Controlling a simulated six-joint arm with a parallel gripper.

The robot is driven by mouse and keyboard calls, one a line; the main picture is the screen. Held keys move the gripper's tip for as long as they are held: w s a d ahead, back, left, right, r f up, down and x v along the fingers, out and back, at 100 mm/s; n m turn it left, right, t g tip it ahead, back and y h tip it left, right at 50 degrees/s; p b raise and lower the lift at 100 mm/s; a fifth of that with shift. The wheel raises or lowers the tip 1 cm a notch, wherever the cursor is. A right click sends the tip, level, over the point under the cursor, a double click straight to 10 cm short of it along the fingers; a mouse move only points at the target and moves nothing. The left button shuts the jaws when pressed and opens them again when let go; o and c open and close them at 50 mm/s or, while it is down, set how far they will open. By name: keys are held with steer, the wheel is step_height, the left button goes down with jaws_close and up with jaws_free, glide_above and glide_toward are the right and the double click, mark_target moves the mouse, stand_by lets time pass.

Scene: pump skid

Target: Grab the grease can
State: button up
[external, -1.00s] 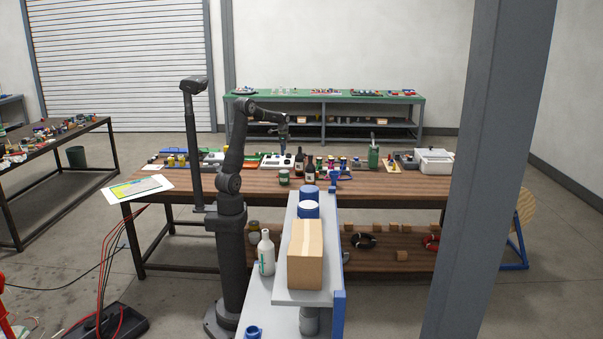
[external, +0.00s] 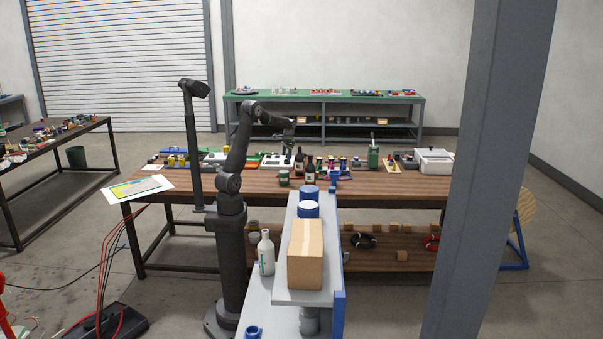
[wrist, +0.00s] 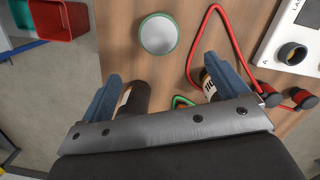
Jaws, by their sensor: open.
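A small dark green can with a pale round top, which looks like the grease can (external: 284,177), stands on the brown workbench near its front edge. In the wrist view the can (wrist: 158,34) is seen from above, beyond my fingertips and roughly centred between them. My gripper (wrist: 162,72) is open with nothing held; the can is clear of both fingers. In the external view my gripper (external: 289,154) hangs above the bench, behind and slightly right of the can. Two dark bottles (external: 310,171) stand right of the can; they are partly hidden by my fingers in the wrist view.
A red cable (wrist: 190,62) curves on the bench right of the can, toward a white instrument (wrist: 288,45). A red bin (wrist: 58,18) shows at upper left. A cardboard box (external: 306,254) stands on the grey skid in front of the bench. Bare wood lies around the can.

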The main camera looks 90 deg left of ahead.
mark_target(284, 171)
steer(key=f, duration=0.6)
steer(key=s+f, duration=0.1)
steer(key=f, duration=0.2)
steer(key=shift+d, duration=0.2)
steer(key=shift+s+d+f, duration=0.1)
steer(key=shift+s+f, duration=0.1)
steer(key=shift+f, duration=0.7)
steer(key=shift+s+d+f, duration=0.1)
steer(key=shift+s+f, duration=0.05)
steer(key=shift+f, duration=0.75)
steer(key=shift+s+d+f, duration=0.1)
steer(key=shift+s+f, duration=0.1)
steer(key=shift+f, duration=0.7)
steer(key=shift+c, duration=0.2)
steer(key=c, duration=1.3)
steer(key=shift+r, duration=0.1)
